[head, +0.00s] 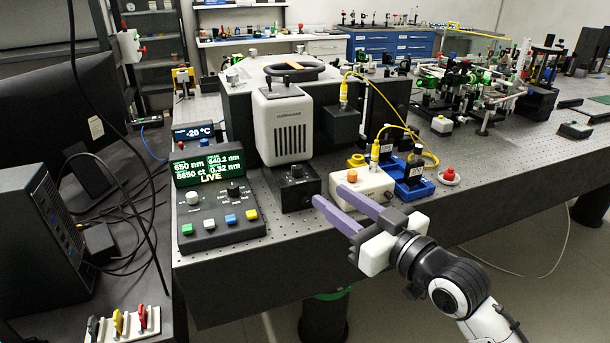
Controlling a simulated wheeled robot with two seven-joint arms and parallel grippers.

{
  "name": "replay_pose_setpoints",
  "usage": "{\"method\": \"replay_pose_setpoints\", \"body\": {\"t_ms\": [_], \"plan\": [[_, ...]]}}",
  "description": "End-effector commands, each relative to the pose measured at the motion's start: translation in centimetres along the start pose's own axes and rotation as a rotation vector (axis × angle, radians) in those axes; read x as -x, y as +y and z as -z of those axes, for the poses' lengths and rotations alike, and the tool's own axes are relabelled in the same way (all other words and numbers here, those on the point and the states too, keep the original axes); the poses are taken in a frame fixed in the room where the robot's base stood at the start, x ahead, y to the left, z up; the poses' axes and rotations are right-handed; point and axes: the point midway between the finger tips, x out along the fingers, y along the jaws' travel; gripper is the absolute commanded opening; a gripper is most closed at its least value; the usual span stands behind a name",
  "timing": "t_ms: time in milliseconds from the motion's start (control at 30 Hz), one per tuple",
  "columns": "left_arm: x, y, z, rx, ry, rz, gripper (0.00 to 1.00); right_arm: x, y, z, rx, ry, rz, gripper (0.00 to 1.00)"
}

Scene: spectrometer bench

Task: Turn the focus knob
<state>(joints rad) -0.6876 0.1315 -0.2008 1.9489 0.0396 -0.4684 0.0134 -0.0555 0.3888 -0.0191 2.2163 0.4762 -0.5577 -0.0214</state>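A small black box (294,190) with a dark round knob (296,171) on it stands below the light grey camera-like unit (283,125). I cannot read a label that names it the focus knob. A second black knob (233,188) is on the control panel (219,218). My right gripper (330,195) comes in from the lower right, with its two purple fingers apart and nothing seen between them. Its fingertips show just right of the black box, in front of the white box; their exact distance from the knob is unclear. My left gripper is not in view.
A white box with an orange knob (362,186) stands behind my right gripper, with yellow cables above it. A display (208,166) rises behind the panel. A red button (449,175) is further right. The bench front edge (225,266) is partly clear.

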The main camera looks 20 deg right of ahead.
Motion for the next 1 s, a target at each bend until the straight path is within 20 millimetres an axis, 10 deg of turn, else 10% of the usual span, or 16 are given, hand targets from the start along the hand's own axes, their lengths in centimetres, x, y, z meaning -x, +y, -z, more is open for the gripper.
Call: {"method": "replay_pose_setpoints", "body": {"t_ms": [600,1000], "plan": [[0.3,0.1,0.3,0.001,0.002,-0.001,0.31,-9.2,0.2,1.2,-0.002,0.03,0.002,0.35],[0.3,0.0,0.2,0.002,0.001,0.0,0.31,-10.4,0.2,1.1,-0.001,0.027,0.002,0.35]]}}
